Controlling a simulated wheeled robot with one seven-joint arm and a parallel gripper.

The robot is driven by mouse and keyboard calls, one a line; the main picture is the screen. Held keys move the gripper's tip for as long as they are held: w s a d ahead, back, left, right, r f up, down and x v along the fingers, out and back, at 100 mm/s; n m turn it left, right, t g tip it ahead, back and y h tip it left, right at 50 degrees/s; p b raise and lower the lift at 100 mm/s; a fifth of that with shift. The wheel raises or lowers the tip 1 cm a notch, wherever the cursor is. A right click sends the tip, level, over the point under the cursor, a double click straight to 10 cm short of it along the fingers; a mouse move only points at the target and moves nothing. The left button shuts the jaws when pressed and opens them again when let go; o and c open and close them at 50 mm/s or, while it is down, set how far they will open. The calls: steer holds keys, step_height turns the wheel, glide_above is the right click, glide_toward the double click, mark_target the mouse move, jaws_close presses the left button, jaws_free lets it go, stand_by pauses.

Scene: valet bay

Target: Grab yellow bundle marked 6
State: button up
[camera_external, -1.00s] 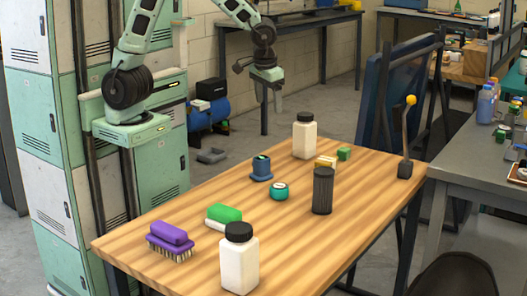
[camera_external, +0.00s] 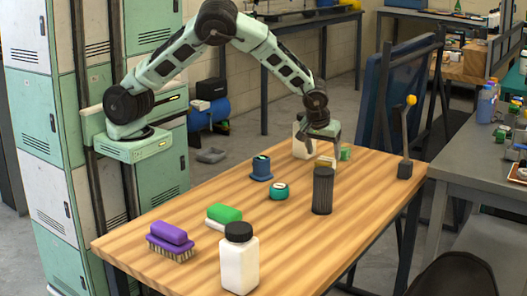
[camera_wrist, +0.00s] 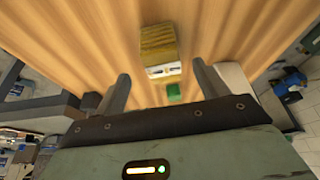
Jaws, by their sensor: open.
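The yellow bundle (camera_external: 325,161) is a small block near the far end of the wooden table. In the wrist view the yellow bundle (camera_wrist: 157,42) shows a pale band with dark marks; I cannot read a number on it. My gripper (camera_external: 322,147) is low over that end of the table, by the bundle. In the wrist view my gripper (camera_wrist: 161,74) is open, its two fingers apart. The bundle appears in line with the gap, just beyond the fingertips. Nothing is visibly held.
A green block (camera_external: 345,153) stands close to the bundle. A white bottle (camera_external: 300,150) is partly hidden behind my gripper. A dark ribbed canister (camera_external: 322,190), a blue item (camera_external: 261,169) and a teal round item (camera_external: 278,191) stand nearer.

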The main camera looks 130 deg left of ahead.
mark_target(325, 160)
steer(key=x, duration=0.2)
steer(key=shift+a+f, duration=0.1)
steer(key=shift+f, duration=0.25)
steer(key=x, duration=0.4)
steer(key=shift+s+a, duration=0.25)
steer(key=shift+a, duration=0.1)
steer(key=shift+a+f, duration=0.15)
steer(key=shift+f, duration=0.25)
steer(key=c, duration=1.1)
